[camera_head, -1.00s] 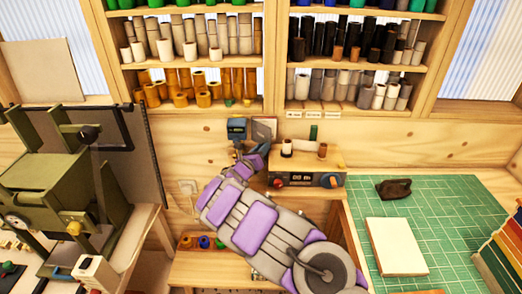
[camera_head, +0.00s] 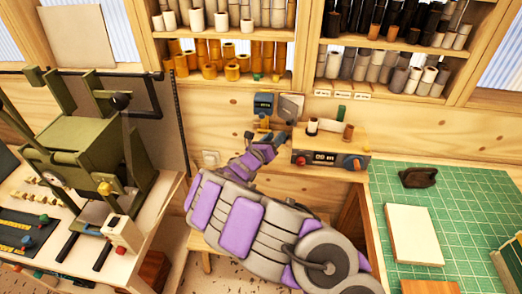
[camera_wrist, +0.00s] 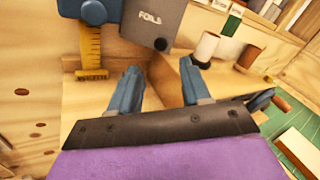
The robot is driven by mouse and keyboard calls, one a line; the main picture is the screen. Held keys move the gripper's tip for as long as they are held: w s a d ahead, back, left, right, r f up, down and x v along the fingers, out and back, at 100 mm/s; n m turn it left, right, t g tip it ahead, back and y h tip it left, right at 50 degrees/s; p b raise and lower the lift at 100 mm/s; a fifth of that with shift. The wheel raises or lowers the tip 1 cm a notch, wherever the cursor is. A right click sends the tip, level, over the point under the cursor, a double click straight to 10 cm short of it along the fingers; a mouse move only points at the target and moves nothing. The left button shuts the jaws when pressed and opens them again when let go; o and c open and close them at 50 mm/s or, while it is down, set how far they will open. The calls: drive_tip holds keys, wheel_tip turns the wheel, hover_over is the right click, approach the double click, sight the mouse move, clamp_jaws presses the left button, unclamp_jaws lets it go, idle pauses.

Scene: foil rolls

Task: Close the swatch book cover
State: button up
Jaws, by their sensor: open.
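A dark grey panel labelled "FOILS" (camera_wrist: 150,22), which looks like the swatch book's cover, is at the top of the wrist view. In the head view it shows as a small grey panel (camera_head: 291,106) against the wooden wall. I cannot tell how far the cover stands open; its upper part is cut off in the wrist view. My gripper (camera_wrist: 161,68) is open, its two blue fingers apart with nothing between them. The fingers point toward the panel, which is beyond their tips. In the head view my gripper (camera_head: 268,136) is small and just below the panel.
A blue device (camera_wrist: 90,10) with a yellow ruler-like strip (camera_wrist: 90,50) is left of the panel. A white spool (camera_wrist: 206,46) and a brown roll (camera_wrist: 243,56) stand right, on a control box (camera_head: 328,150). A green press (camera_head: 85,150) stands left; a green mat (camera_head: 465,215) lies right.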

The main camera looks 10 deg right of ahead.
drive_tip(key=v, duration=0.8)
drive_tip(key=shift+s+a+p, duration=0.2)
drive_tip(key=shift+a+p, duration=0.1)
drive_tip(key=shift+p, duration=0.15)
drive_tip(key=shift+c, duration=0.2)
drive_tip(key=shift+c, duration=0.7)
drive_tip(key=shift+w+a+m+g, duration=0.2)
drive_tip(key=shift+m+g, duration=0.1)
drive_tip(key=shift+m, duration=0.2)
drive_tip(key=shift+c, duration=0.8)
drive_tip(key=w+m+g, duration=0.1)
drive_tip(key=m, duration=0.1)
drive_tip(key=w+r+m+g+p, duration=0.1)
drive_tip(key=m, duration=0.1)
drive_tip(key=w+a+r+m+g+p, duration=0.1)
drive_tip(key=shift+m, duration=0.4)
clamp_jaws()
drive_tip(key=m+g+b, duration=0.1)
approach(285, 112)
drive_tip(key=s+d+f, duration=0.1)
drive_tip(key=d+f, duration=0.3)
drive_tip(key=d, duration=0.1)
drive_tip(key=shift+s, duration=0.3)
